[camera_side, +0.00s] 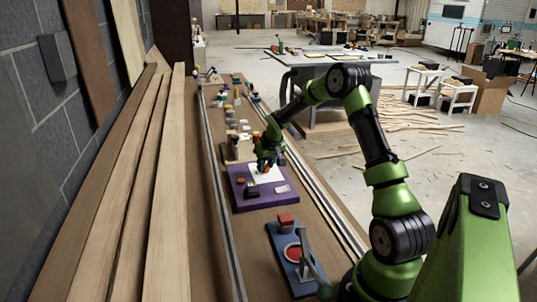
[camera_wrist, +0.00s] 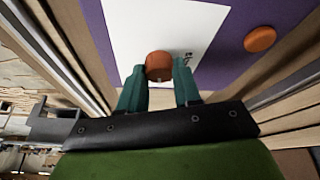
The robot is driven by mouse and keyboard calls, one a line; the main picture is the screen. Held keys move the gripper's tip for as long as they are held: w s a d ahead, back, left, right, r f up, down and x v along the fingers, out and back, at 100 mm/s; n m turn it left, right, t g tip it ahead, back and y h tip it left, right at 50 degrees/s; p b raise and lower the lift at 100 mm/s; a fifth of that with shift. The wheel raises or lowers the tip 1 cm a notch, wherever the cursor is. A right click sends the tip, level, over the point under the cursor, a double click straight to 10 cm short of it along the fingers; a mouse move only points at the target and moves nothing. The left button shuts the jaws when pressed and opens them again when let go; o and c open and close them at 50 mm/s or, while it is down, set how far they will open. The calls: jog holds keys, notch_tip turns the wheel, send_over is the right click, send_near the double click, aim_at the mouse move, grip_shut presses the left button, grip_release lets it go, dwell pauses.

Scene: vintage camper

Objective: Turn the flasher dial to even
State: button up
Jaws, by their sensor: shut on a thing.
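The dial is an orange-brown rounded knob (camera_wrist: 159,65) on a white plate (camera_wrist: 150,22) with small dark print to the knob's right. The print is too small to read. The plate lies on a purple board (camera_wrist: 290,14), which also shows in the side view (camera_side: 262,204). My gripper (camera_wrist: 160,78) has its teal fingers on both sides of the knob and is shut on it. In the side view my gripper (camera_side: 268,164) points down over the far part of the board, and it partly hides the knob. The knob's pointer direction cannot be told.
An orange round button (camera_wrist: 260,39) sits right of the plate. The purple board also bears a black part (camera_side: 252,190) and a pale label (camera_side: 282,189). A blue board (camera_side: 277,237) with a red disc and lever is nearer. Several small objects stand farther along the bench.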

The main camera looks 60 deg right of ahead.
jog(key=shift+s+d+n+t+y, duration=0.15)
jog(key=shift+n+y, duration=0.3)
jog(key=shift+n, duration=0.7)
jog(key=shift+d+n+t+y, duration=0.15)
jog(key=shift+n+y, duration=0.3)
jog(key=shift+n, duration=0.7)
jog(key=shift+a, duration=0.15)
jog(key=o, duration=1.1)
jog(key=shift+c, duration=0.2)
jog(key=v, duration=1.7)
